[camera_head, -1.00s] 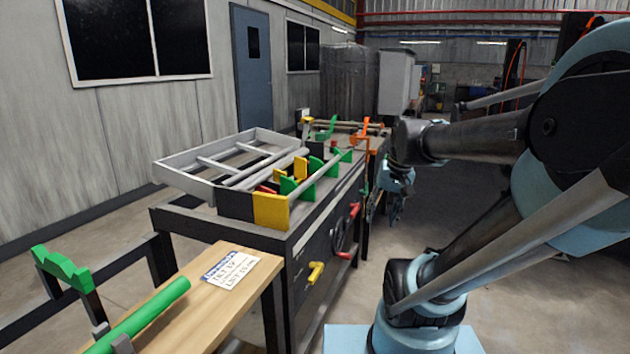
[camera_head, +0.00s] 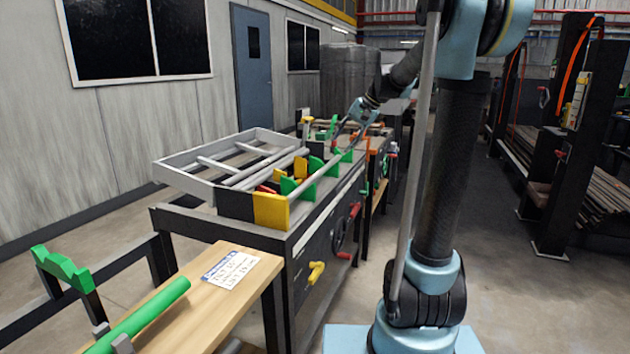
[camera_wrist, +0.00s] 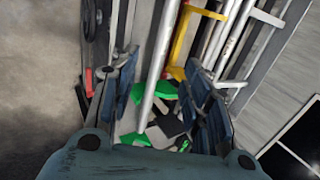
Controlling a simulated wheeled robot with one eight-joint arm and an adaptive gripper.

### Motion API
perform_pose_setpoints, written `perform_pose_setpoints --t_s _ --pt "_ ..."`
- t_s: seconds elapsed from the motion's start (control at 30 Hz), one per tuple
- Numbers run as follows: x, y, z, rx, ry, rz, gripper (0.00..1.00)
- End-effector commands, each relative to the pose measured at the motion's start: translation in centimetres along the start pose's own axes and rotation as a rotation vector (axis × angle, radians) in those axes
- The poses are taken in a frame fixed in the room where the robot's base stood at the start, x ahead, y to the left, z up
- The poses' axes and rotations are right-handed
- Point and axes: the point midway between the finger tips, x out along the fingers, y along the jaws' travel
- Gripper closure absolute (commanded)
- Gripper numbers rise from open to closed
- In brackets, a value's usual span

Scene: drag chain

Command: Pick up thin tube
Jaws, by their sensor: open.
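A thin grey tube (camera_head: 325,170) lies lengthwise along the near side of the machine bench, across green V-shaped supports (camera_head: 307,190). In the wrist view the tube (camera_wrist: 159,55) runs from the top edge down between the finger pads. My gripper (camera_wrist: 163,88) is open, with blue fingers on both sides of the tube. I see no finger clearly closed on it. In the head view my gripper (camera_head: 347,125) is small, over the far end of the bench, and its fingers are hard to make out. The tube's far end is not clear there.
A light grey frame (camera_head: 205,176) with crossbars lies on the bench beside the tube. Yellow blocks (camera_head: 271,211) stand at the bench's near end. A wooden table (camera_head: 215,300) with a thick green tube (camera_head: 145,312) and a paper label (camera_head: 232,268) is nearer. Racks stand right.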

Motion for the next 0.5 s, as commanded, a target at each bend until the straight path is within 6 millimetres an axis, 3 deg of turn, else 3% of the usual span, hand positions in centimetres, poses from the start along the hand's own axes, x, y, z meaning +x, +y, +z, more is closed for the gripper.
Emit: perform_pose_setpoints --t_s 0.17,0.5 --pt "1.4 -0.4 -0.5 0.005 -0.003 -0.006 0.56" --pt "7.3 -0.4 -0.4 0.003 -0.002 -0.006 0.56"
